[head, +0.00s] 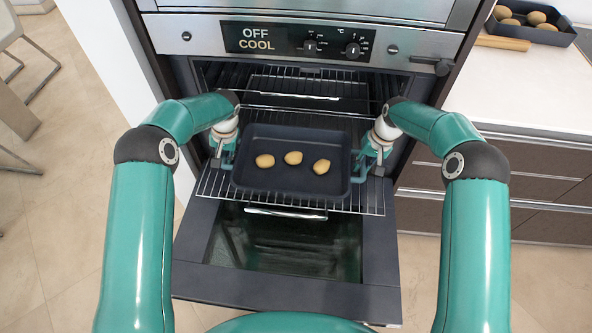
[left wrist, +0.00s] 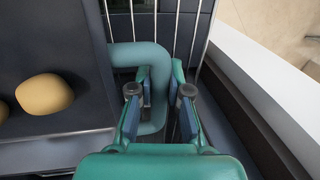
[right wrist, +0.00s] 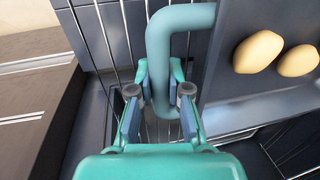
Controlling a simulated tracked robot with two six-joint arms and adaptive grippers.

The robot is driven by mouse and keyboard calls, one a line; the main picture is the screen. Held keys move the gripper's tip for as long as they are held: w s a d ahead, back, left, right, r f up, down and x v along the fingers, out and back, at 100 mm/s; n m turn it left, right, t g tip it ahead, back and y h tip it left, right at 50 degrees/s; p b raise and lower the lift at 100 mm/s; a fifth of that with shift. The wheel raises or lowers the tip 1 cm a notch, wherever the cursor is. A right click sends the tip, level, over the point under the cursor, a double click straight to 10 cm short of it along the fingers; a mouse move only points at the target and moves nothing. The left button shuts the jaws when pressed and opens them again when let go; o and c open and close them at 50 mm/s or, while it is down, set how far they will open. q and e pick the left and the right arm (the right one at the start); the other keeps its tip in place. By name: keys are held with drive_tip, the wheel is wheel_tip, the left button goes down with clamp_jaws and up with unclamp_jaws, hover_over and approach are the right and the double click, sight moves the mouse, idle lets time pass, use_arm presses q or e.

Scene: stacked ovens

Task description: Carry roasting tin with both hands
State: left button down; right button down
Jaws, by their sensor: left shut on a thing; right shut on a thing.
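The dark roasting tin (head: 262,187) sits at the pulled-out wire rack (head: 215,187) in front of the open oven. Three potatoes (head: 293,158) lie in it. I cannot tell whether the tin touches the rack. My left gripper (head: 224,158) is shut on the tin's left teal handle, which also shows in the left wrist view (left wrist: 150,58). My right gripper (head: 373,161) is shut on the right teal handle, which also shows in the right wrist view (right wrist: 160,45). Both grippers are level with the tin's sides.
The oven door (head: 285,245) hangs open below the rack. The oven panel (head: 300,40) reads OFF and COOL.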

use_arm(q)
drive_tip(key=shift+f, duration=0.4)
use_arm(e)
drive_tip(key=shift+f, duration=0.4)
use_arm(q)
drive_tip(key=c, duration=1.1)
unclamp_jaws()
use_arm(e)
drive_tip(key=c, duration=1.1)
unclamp_jaws()
drive_tip(key=shift+f, duration=0.1)
